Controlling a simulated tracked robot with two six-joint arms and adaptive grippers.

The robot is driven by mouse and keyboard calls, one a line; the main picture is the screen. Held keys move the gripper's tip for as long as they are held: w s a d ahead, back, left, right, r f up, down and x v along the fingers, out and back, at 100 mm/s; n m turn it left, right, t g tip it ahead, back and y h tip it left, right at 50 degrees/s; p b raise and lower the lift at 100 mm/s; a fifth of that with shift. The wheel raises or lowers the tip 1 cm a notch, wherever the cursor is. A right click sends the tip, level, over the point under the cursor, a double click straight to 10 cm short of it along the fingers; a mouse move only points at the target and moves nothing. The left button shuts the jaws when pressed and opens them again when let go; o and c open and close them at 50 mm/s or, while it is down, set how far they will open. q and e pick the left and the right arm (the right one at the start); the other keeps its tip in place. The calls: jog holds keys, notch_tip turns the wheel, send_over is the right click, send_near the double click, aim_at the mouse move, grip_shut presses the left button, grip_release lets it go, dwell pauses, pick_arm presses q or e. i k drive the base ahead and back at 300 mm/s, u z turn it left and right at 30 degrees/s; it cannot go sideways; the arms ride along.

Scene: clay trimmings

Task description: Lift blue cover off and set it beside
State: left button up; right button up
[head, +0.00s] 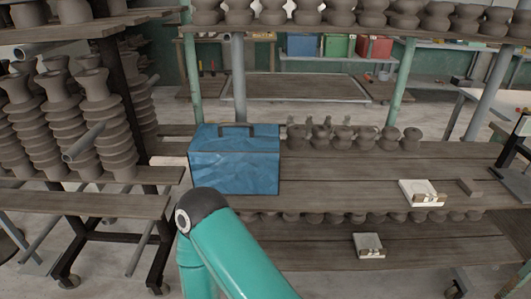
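The blue cover (235,165) is a boxy, crinkled blue shape with a dark handle (237,128) on its top. It sits upright on the wooden plank shelf (330,175), left of the middle in the head view. What is under or inside it is hidden. A teal arm link of mine with a dark joint rises in front of the cover's lower edge. Neither of my grippers shows in this view.
A row of dark clay pots (340,137) stands right of the cover. Stacked pots (100,110) fill a rack at left. Small pale blocks (421,192) (368,245) lie on the right planks. Bare planks lie between the cover and these blocks. A green post (400,90) stands behind.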

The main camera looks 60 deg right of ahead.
aim_at(231, 158)
jog(key=u, duration=1.15)
jog(key=i, duration=0.1)
jog(key=z, duration=2.45)
jog(key=i, duration=0.65)
jog(key=u, duration=0.1)
